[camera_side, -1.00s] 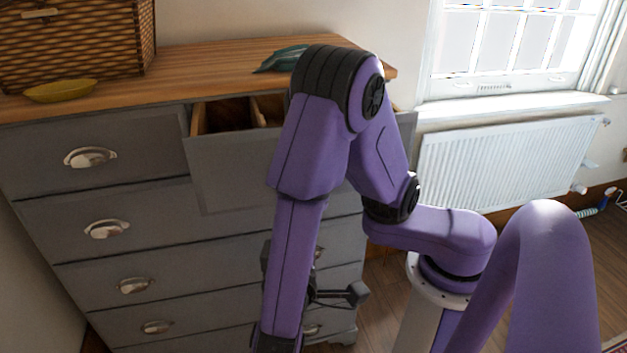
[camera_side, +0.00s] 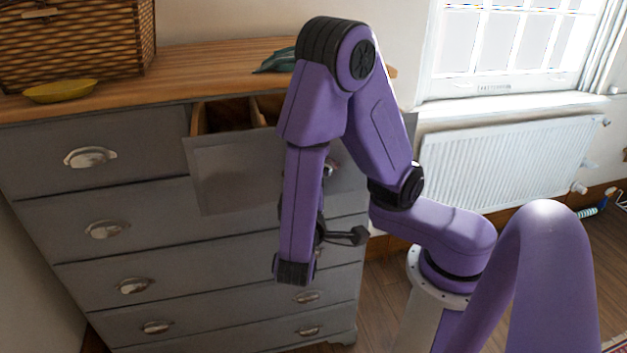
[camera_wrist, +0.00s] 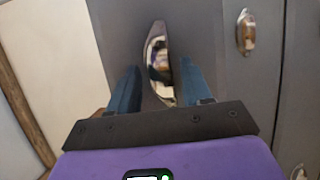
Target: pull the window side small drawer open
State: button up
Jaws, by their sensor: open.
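The window-side small drawer (camera_side: 225,175) is the top right drawer of the grey dresser in the side view. It stands pulled out, with its wooden inside showing above the front. Part of its metal handle (camera_side: 331,168) shows just right of my forearm. In the wrist view, a metal cup handle (camera_wrist: 158,62) on a grey front lies ahead, between the lines of my two fingers. My gripper (camera_wrist: 155,82) is open, with a blue finger on each side and nothing held. I cannot tell whether the fingers touch the handle. In the side view, my arm mostly hides the gripper.
The dresser top (camera_side: 200,78) holds a wicker basket (camera_side: 75,40), a yellow dish (camera_side: 60,91) and a green cloth (camera_side: 277,61). Other drawers with cup handles lie left and below. A radiator (camera_side: 510,165) stands under the window at right.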

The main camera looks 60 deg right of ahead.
grip_shut()
jog(key=shift+s+a, duration=1.5)
grip_release()
jog(key=v, duration=1.7)
jog(key=shift+a, duration=0.2)
jog(key=shift+s, duration=0.1)
